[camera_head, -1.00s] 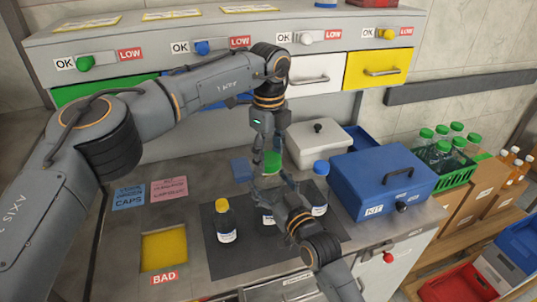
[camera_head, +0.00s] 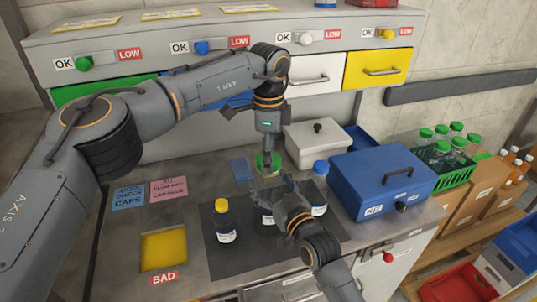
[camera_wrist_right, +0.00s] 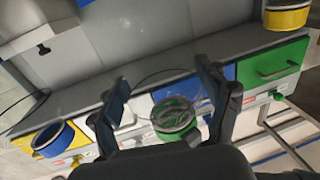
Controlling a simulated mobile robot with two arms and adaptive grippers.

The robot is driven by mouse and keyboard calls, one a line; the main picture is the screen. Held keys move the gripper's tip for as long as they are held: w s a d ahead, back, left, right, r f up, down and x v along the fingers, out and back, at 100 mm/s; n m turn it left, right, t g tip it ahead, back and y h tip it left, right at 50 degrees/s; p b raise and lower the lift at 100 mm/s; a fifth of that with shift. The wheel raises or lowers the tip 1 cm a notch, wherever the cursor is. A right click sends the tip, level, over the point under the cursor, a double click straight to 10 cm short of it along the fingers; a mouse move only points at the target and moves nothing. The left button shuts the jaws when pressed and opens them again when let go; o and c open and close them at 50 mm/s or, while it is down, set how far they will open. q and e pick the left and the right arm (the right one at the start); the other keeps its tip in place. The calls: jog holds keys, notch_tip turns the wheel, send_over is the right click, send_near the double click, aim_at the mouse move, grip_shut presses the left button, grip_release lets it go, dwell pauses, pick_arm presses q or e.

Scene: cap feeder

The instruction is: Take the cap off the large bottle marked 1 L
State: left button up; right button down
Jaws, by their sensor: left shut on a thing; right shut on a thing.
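The large bottle (camera_head: 268,219) stands on the dark mat, mostly hidden behind my right gripper; its white label shows, but I cannot read the 1 L mark. Its green cap (camera_head: 267,163) is at the top, under my left gripper. My left gripper (camera_head: 267,160) points straight down from above and is shut on the green cap. My right gripper (camera_head: 268,187) reaches in from the lower right and is shut on the bottle below the cap. In the right wrist view the clear bottle and green (camera_wrist_right: 176,116) show between my two fingers. I cannot tell whether cap and bottle are apart.
A yellow-capped bottle (camera_head: 223,222) stands left of the large bottle, a blue-capped bottle (camera_head: 320,190) close on its right. A blue kit box (camera_head: 380,182) and a white lidded box (camera_head: 314,145) stand behind right. A yellow BAD area (camera_head: 164,249) lies front left.

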pick_arm(q)
jog(key=shift+r, duration=0.2)
pick_arm(e)
jog(key=shift+f, duration=0.1)
pick_arm(q)
jog(key=shift+r, duration=0.9)
jog(key=shift+r, duration=2.05)
jog(key=shift+f, duration=0.1)
pick_arm(e)
grip_release()
jog(key=shift+s, duration=0.1)
jog(key=v, duration=1.2)
